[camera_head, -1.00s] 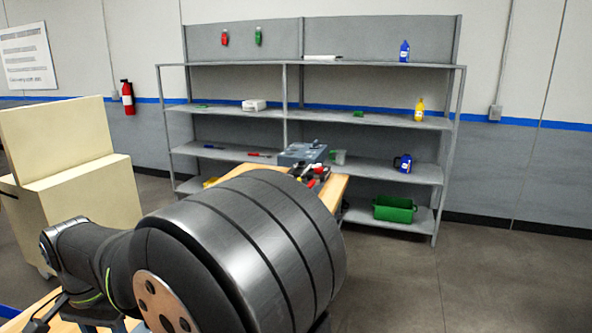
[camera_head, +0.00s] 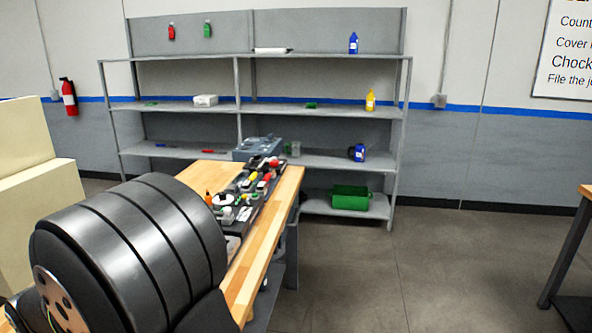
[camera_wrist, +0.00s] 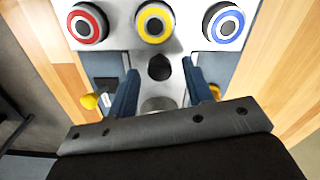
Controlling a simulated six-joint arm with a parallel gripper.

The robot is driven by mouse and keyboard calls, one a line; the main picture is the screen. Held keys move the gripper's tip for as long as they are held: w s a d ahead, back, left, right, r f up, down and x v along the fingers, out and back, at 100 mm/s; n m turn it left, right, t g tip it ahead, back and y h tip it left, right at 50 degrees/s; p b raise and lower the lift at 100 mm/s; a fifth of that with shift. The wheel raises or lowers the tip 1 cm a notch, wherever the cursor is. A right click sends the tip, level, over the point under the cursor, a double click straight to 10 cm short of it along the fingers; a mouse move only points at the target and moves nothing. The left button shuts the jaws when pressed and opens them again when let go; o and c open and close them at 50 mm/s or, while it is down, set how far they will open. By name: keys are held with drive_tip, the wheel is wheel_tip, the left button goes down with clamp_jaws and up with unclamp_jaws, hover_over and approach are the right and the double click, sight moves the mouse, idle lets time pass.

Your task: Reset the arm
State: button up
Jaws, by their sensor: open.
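In the wrist view, my gripper (camera_wrist: 160,68) is open with nothing between its two blue fingers. Round pieces with a red ring (camera_wrist: 88,22), a yellow ring (camera_wrist: 155,22) and a blue ring (camera_wrist: 223,22) sit in a row along the plate's far side. The height of the fingers above the plate is hard to tell. In the head view my dark, ribbed arm link fills the lower left, and the gripper is not visible there.
The wooden bench (camera_head: 262,242) carries a dark tray (camera_head: 242,208) of small parts and a grey-blue box (camera_head: 258,147). A metal shelf (camera_head: 190,105) stands behind, with a green bin (camera_head: 350,198) low down. Another table (camera_head: 586,192) shows at right. Floor between is clear.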

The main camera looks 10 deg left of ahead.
drive_tip(key=shift+s+r, duration=0.3)
drive_tip(key=shift+s, duration=0.05)
wheel_tip(320, 180, up, 16)
wheel_tip(320, 180, down, 17)
drive_tip(key=w, duration=0.3)
drive_tip(key=shift+w+r, duration=0.15)
drive_tip(key=shift+w, duration=0.2)
drive_tip(key=shift+w+r, duration=0.25)
drive_tip(key=shift+w, duration=0.45)
wheel_tip(320, 180, up, 16)
drive_tip(key=n, duration=0.6)
drive_tip(key=shift+s, duration=0.2)
